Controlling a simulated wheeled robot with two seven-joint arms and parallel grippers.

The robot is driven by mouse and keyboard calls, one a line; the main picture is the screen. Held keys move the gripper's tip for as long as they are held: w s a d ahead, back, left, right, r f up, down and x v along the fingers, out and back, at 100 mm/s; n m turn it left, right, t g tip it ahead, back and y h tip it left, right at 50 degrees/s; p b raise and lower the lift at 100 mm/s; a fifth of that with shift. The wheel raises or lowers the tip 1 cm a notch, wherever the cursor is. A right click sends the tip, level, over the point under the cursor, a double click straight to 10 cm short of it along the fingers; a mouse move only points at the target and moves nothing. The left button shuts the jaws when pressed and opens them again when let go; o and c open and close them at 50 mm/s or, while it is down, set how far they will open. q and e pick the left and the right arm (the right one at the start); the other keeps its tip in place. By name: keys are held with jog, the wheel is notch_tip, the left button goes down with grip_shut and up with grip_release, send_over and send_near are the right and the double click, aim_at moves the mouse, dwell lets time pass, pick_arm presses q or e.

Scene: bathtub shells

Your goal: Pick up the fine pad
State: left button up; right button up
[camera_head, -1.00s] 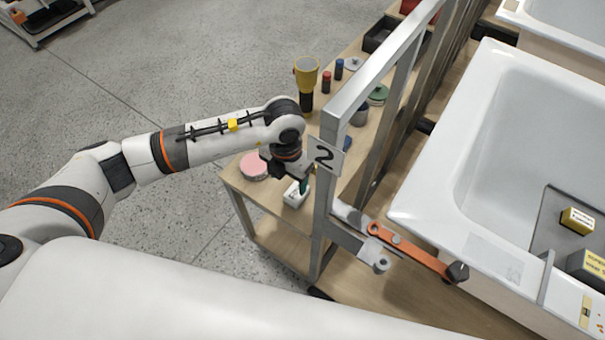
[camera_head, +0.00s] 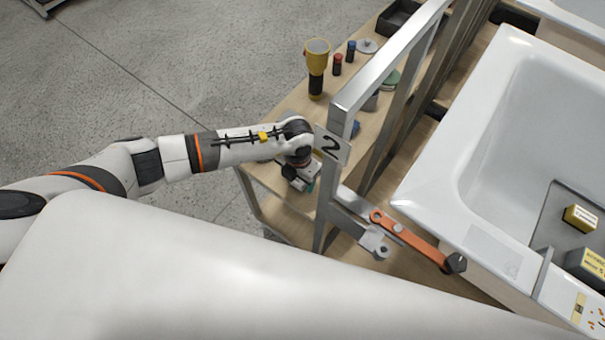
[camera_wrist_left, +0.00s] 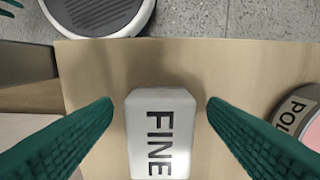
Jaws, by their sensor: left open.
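The fine pad is a white block marked FINE (camera_wrist_left: 160,140), lying on the wooden bench top (camera_wrist_left: 85,75) in the left wrist view. My left gripper (camera_wrist_left: 160,110) is open, with one green finger on each side of the pad and a visible gap to each. In the head view my left gripper (camera_head: 305,184) is low over the near end of the bench, and the pad is hidden there by my arm and wrist. My right gripper is not in view.
A metal frame with a number 2 plate (camera_head: 331,146) stands close to the right of my left wrist. A yellow-and-black torch (camera_head: 316,70) and small bottles stand farther along the bench. A pink round pad (camera_wrist_left: 304,115) lies to the right in the wrist view.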

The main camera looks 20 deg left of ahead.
pick_arm(q)
jog(key=shift+f, duration=0.55)
jog(key=c, duration=1.2)
jog(key=shift+o, duration=0.2)
notch_tip(320, 180, up, 10)
jog(key=shift+r+b, duration=0.1)
jog(key=shift+b, duration=0.35)
